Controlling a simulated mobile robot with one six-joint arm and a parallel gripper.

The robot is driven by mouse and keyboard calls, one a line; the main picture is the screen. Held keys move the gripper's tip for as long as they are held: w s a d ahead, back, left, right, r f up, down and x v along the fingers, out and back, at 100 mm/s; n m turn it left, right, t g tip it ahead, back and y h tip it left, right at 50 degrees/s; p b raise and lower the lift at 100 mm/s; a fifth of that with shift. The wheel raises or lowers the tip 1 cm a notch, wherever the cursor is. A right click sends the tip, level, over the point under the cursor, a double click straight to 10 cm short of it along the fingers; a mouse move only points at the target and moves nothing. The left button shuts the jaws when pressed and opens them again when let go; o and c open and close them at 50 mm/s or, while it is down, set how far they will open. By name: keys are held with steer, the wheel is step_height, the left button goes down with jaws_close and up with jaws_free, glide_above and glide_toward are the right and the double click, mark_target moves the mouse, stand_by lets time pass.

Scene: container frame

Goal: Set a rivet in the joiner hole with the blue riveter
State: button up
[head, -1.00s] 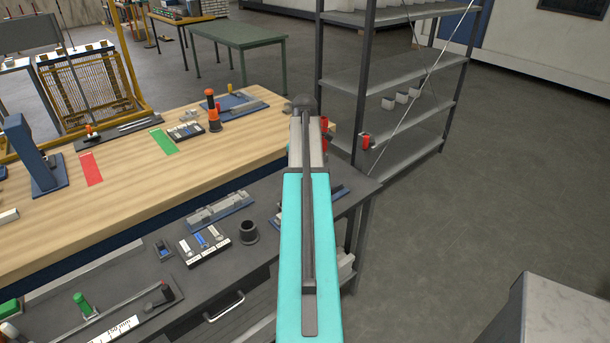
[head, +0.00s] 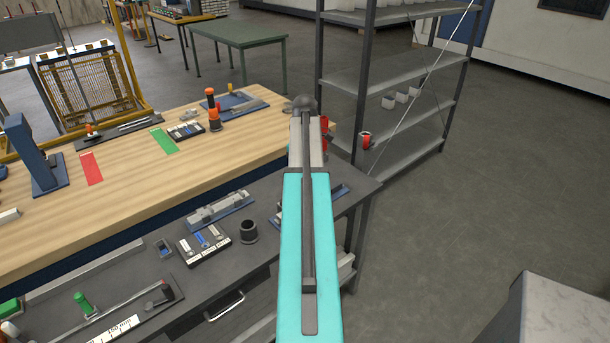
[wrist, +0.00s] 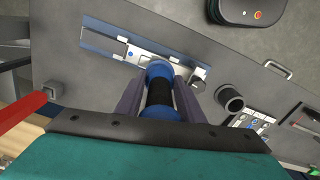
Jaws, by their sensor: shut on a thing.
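In the wrist view, my gripper (wrist: 160,92) is shut on the blue riveter (wrist: 161,70), a blue cylinder with a black middle band. A silver metal profile (wrist: 115,49) lies on a blue fixture (wrist: 90,40) on the dark bench, just beyond the riveter's far end. The riveter covers part of the profile, so I cannot see the joiner hole or tell whether the two touch. In the head view, my own arm hides my gripper and the riveter; only an end of the blue fixture (head: 341,191) shows beside it.
A black cup (wrist: 230,98) and a tray of small parts (wrist: 254,124) stand right of my gripper in the wrist view. A small grey box (wrist: 53,89) and a red thing (wrist: 22,114) are at left. In the head view, a metal shelf rack (head: 390,75) stands beyond the bench.

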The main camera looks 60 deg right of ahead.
steer(key=shift+f, duration=0.8)
stand_by(0.5)
steer(key=shift+r, duration=0.1)
steer(key=shift+r+p, duration=2.15)
steer(key=shift+r, duration=1.6)
